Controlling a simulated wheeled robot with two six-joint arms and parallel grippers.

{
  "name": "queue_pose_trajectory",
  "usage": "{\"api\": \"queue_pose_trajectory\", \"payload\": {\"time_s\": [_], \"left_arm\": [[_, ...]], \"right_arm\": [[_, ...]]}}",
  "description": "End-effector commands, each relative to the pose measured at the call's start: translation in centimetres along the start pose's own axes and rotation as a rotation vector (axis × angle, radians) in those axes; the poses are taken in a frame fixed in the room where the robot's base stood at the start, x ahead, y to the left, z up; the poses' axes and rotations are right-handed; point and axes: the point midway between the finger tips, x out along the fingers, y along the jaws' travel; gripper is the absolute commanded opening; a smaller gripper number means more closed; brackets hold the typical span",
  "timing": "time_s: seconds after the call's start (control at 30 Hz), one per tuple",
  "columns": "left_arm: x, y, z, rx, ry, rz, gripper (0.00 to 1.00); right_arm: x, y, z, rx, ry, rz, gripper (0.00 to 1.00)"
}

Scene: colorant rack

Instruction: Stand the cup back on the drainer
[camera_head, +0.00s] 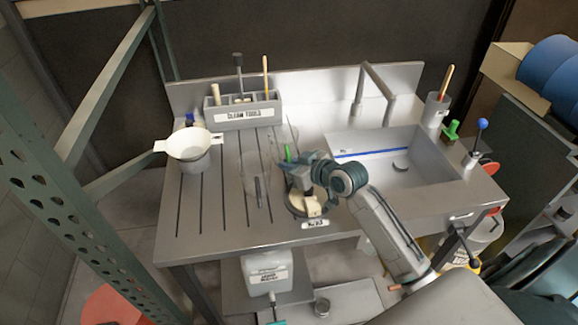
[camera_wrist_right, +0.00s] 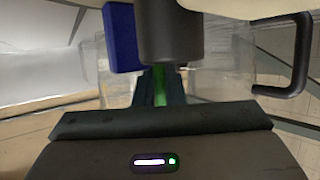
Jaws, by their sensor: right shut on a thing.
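My right gripper (camera_head: 292,172) is over the middle of the counter, between the slotted drainer and the sink, shut on a green handle (camera_head: 288,153). In the right wrist view the green handle (camera_wrist_right: 160,88) shows between the fingers, with clear walls behind. It appears to belong to a clear cup (camera_head: 278,146), whose outline is faint; I cannot tell whether it is upright or touching the counter. Another clear cup (camera_head: 250,165) with a dark handle stands on the drainer (camera_head: 222,215), left of my gripper. My left gripper is out of view.
A white funnel (camera_head: 188,143) sits on a container at the drainer's left. A grey tool rack (camera_head: 236,121) stands at the back. A labelled round dish (camera_head: 300,214) is just below my gripper. The sink (camera_head: 385,180) lies to the right. The drainer's front left is clear.

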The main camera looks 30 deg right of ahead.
Motion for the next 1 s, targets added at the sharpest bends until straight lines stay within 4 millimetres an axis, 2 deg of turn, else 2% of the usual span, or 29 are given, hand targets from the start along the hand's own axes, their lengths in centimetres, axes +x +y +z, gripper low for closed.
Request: {"api": "queue_pose_trajectory", "payload": {"time_s": [0.1,0.4,0.43,0.53,0.87,1.0], "left_arm": [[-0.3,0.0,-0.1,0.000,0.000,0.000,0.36],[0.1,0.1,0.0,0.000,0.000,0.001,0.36],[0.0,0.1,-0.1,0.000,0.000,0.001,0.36],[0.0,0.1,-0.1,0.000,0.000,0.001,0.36],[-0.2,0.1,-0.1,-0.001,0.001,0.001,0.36],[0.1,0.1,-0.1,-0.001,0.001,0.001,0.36]], "right_arm": [[0.4,0.0,1.0,0.001,0.000,0.001,0.00],[0.5,0.0,1.3,0.000,0.001,0.001,0.00],[0.5,0.0,1.3,0.000,0.001,0.001,0.12],[0.5,0.0,1.2,0.000,0.001,0.001,0.31],[0.4,0.0,0.9,-0.001,0.001,0.001,0.32],[-0.7,0.1,1.2,-0.004,-0.001,0.003,0.32]]}}
